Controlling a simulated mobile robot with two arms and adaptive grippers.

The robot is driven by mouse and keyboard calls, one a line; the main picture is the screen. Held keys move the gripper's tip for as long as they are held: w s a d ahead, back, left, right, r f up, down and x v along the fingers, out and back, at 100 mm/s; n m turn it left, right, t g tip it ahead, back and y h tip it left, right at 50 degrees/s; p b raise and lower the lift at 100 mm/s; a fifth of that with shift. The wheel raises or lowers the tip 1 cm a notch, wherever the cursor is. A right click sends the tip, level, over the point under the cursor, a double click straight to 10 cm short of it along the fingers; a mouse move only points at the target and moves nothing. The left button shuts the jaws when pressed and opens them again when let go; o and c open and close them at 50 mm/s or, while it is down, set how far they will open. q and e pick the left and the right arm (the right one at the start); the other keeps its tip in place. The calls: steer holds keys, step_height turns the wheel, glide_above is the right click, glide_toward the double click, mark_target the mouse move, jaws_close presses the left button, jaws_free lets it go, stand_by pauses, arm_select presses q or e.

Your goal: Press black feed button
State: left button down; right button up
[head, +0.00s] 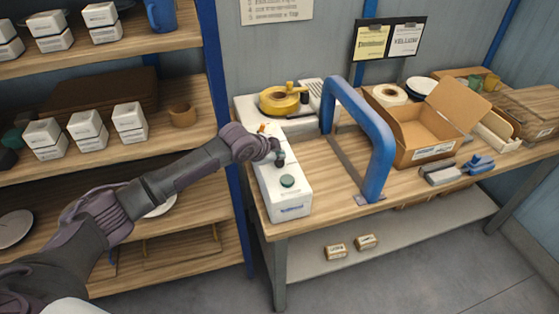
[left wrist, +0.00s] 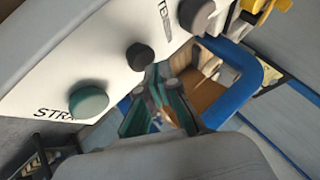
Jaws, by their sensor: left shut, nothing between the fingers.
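A long white machine (head: 290,205) stands at the left end of the wooden bench, with a green round button (head: 287,181) near its front end. In the left wrist view, the green button (left wrist: 89,102) lies beside lettering that starts "STRA". A smaller black button (left wrist: 140,56) is in the middle, and a larger dark grey knob (left wrist: 197,14) is further along. My left gripper (head: 280,158) is shut and empty over the machine, behind the green button. Its fingertips (left wrist: 160,88) appear close to the black button; I cannot tell whether they touch. The gripper seems to hide the black button in the head view.
A blue arch-shaped frame (head: 375,140) stands right of the machine. Beyond it are an open cardboard box (head: 425,148) and a blue-handled tool (head: 478,164). A yellow tape roll (head: 280,100) sits behind. Shelves with white boxes (head: 88,124) stand left.

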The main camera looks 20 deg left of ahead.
mark_target(279, 163)
arm_select(q)
steer(key=shift+f, duration=0.65)
stand_by(0.9)
steer(key=shift+r+p, duration=0.85)
steer(key=shift+r, duration=0.2)
step_height(279, 163, up, 5)
steer(key=p, duration=0.4)
steer(key=shift+p, duration=0.4)
steer(key=shift+f, duration=0.1)
